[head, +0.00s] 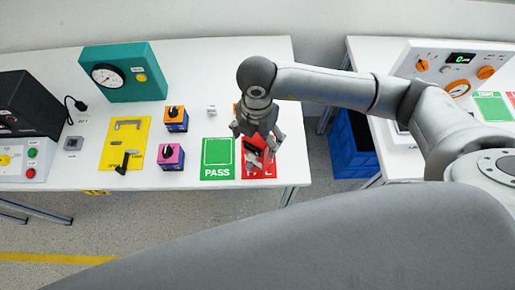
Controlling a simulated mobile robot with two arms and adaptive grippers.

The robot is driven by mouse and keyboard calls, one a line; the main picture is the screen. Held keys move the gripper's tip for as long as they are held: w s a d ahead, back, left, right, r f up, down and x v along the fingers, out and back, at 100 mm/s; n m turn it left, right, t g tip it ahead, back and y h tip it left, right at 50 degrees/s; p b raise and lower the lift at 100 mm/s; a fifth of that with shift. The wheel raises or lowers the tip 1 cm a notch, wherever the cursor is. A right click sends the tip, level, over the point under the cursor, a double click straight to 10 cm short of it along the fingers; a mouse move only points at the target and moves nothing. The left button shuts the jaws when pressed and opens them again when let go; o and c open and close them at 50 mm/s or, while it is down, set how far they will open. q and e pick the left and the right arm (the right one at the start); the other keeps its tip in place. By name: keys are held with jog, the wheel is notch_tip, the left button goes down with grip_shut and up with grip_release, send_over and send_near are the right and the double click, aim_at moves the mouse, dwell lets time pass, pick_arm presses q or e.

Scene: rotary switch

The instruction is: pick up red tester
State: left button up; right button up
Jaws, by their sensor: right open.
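The red tester (263,141) appears as a red piece with a dark part, at my right gripper above the red mat (262,171) at the table's right end. My right gripper (260,149) points down there with its fingers open around or just above it. The gripper hides much of it, so I cannot tell whether the fingers touch it. My left gripper is not in view.
Left of the red mat lies a green PASS mat (218,158). Further left stand a magenta box (171,157) and an orange-topped box (175,119), both with black knobs.

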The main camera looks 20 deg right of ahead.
notch_tip(320, 180, down, 3)
jog(key=shift+s+d+f+p, duration=0.1)
jog(key=shift+s+f+p, duration=0.1)
jog(key=shift+p, duration=0.55)
jog(key=shift+f, duration=0.25)
jog(key=shift+w+f, duration=0.1)
jog(key=shift+w, duration=0.05)
jog(key=c, duration=1)
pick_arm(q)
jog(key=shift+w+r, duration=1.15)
pick_arm(e)
jog(key=c, duration=0.3)
